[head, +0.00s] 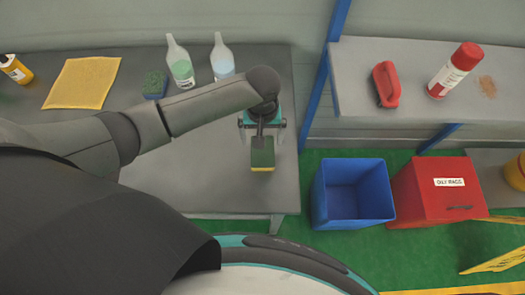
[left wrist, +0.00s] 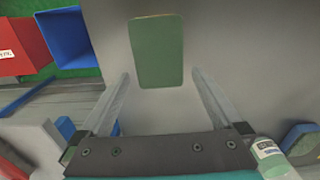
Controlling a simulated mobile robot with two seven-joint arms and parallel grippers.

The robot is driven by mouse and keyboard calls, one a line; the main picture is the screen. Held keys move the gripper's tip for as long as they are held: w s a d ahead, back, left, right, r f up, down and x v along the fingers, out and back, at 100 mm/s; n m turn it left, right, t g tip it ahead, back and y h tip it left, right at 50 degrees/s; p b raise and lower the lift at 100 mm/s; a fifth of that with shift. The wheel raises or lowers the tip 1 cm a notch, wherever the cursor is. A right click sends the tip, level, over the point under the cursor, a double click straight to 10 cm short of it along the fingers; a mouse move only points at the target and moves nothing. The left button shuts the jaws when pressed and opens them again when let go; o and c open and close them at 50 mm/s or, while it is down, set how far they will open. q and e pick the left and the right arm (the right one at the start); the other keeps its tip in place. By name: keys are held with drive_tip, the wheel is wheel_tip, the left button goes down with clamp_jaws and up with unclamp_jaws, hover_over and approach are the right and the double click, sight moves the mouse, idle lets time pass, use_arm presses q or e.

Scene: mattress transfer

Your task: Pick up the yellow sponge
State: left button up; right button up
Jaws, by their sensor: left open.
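The yellow sponge (head: 262,155) lies near the right end of the grey table, its green scrub face up and its yellow side showing at the front edge. In the left wrist view the sponge (left wrist: 158,50) shows its green face, ahead of the fingertips and between their lines. My left gripper (head: 263,128) is above the table just behind the sponge, partly overlapping it in the head view. In the left wrist view my left gripper (left wrist: 158,85) is open, with nothing between its fingers. My right gripper is not in view.
A blue bin (head: 352,191) and a red oily-rags bin (head: 432,192) stand on the floor to the right, below a shelf (head: 405,60).

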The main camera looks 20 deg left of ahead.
use_arm(q)
wheel_tip(320, 180, down, 4)
drive_tip(key=shift+s+r, duration=0.1)
drive_tip(key=shift+r, duration=0.15)
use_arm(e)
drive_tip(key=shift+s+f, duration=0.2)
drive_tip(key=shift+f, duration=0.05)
use_arm(q)
drive_tip(key=shift+c, duration=1.4)
drive_tip(key=c, duration=0.9)
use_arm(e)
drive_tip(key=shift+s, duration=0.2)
use_arm(q)
drive_tip(key=shift+r, duration=0.1)
wheel_tip(320, 180, up, 20)
drive_tip(key=shift+f+p, duration=0.1)
drive_tip(key=shift+p, duration=1.1)
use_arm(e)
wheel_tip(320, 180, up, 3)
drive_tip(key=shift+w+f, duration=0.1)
